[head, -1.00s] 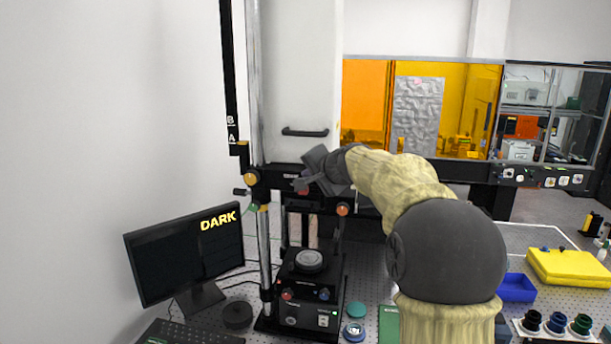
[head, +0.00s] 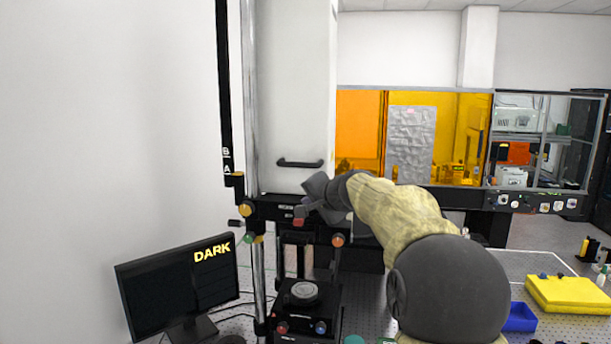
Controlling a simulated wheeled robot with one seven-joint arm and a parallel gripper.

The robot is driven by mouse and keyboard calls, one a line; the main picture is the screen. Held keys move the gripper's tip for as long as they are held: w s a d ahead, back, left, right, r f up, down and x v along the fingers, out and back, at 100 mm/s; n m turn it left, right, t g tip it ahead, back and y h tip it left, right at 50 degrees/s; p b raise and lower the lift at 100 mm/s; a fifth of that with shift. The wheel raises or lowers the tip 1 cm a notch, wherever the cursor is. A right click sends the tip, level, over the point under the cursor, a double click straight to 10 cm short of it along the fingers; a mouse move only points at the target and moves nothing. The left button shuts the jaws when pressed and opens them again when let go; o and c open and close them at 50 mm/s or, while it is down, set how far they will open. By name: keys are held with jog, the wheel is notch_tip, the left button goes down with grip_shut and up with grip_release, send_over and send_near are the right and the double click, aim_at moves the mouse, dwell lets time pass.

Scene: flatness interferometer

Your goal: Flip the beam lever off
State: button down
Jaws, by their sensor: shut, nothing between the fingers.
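The interferometer (head: 271,207) stands on the left side of the bench, with a black crossbar on a steel post. A small red part (head: 299,221) shows on the crossbar, right below my gripper (head: 304,211); I cannot tell whether it is the beam lever. My gripper reaches in from the right and is shut, with its dark body hiding part of the crossbar. Whether its fingertips touch the red part is not clear. The monitor (head: 178,288) at the left reads "DARK" in yellow.
A blue tray (head: 520,318) and a yellow case (head: 566,293) lie at the right. My arm covers the middle right.

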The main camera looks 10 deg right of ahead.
jog(key=s+a+r, duration=0.2)
jog(key=s+r, duration=0.4)
jog(key=r, duration=0.3)
jog(key=shift+s+a+r+b, duration=0.25)
jog(key=shift+a+b, duration=0.15)
jog(key=shift+f, duration=0.1)
jog(key=s+f+n+g+h+b, duration=0.1)
jog(key=s+f+n+g, duration=0.2)
jog(key=f, duration=1)
jog(key=s+f+n+g+h+b, duration=0.15)
jog(key=s+f, duration=0.45)
jog(key=f, duration=0.6)
jog(key=s+f+n+g+b, duration=0.2)
jog(key=s+f+n+g, duration=0.3)
jog(key=s+f, duration=1.5)
jog(key=shift+a+f+g+h, duration=0.3)
jog(key=shift+g+h, duration=0.05)
jog(key=shift+h, duration=0.1)
